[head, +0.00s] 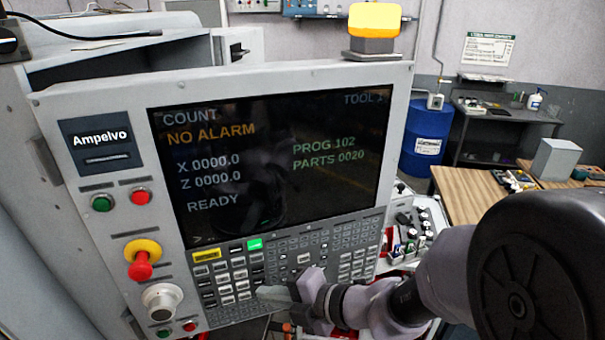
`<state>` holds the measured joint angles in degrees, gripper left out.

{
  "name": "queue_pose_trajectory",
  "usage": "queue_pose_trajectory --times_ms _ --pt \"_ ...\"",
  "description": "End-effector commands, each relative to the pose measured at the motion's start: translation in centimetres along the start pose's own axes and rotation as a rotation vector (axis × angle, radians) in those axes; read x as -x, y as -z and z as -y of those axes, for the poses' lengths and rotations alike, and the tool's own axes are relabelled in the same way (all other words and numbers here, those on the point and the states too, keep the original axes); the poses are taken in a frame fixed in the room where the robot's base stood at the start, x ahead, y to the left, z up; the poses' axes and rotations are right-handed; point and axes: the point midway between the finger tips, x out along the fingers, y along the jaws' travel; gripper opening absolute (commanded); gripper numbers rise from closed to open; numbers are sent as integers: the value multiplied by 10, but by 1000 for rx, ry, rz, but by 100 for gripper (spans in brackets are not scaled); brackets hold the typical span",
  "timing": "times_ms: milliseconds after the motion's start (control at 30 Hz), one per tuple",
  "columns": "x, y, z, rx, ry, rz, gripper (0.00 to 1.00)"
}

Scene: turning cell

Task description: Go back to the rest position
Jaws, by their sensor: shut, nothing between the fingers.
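My gripper (270,293) is shut and empty. It is in front of the lower keypad of the machine's control panel (405,110), at the bottom middle of the head view. I cannot tell whether its tip touches a key. My arm reaches in from the lower right. The screen (265,150) reads NO ALARM, READY, PROG 102 and PARTS 0020. A green key (254,244) and a yellow key (206,255) stand out on the keypad.
A red emergency stop (140,266) and a round knob (162,300) stick out at the panel's left. An amber lamp (374,20) tops the panel. A blue barrel (427,135), a wooden bench (462,190) and a dark table (505,115) stand to the right.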

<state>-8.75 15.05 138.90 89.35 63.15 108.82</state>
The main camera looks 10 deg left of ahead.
Motion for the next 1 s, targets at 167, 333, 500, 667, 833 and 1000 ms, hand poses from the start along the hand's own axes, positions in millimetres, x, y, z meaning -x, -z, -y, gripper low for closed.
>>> queue_pose_trajectory --times_ms 167,333,500,667,833,1000 --pt "11 39 107 1068 112 -161 0" --pt "49 44 231 2213 332 -448 0" --pt "94 23 313 -2940 -583 915 0" --pt "120 13 332 -2567 -564 995 0" --pt "124 12 328 -2532 -557 1006 0" --pt "124 12 328 -2536 -557 1005 0"
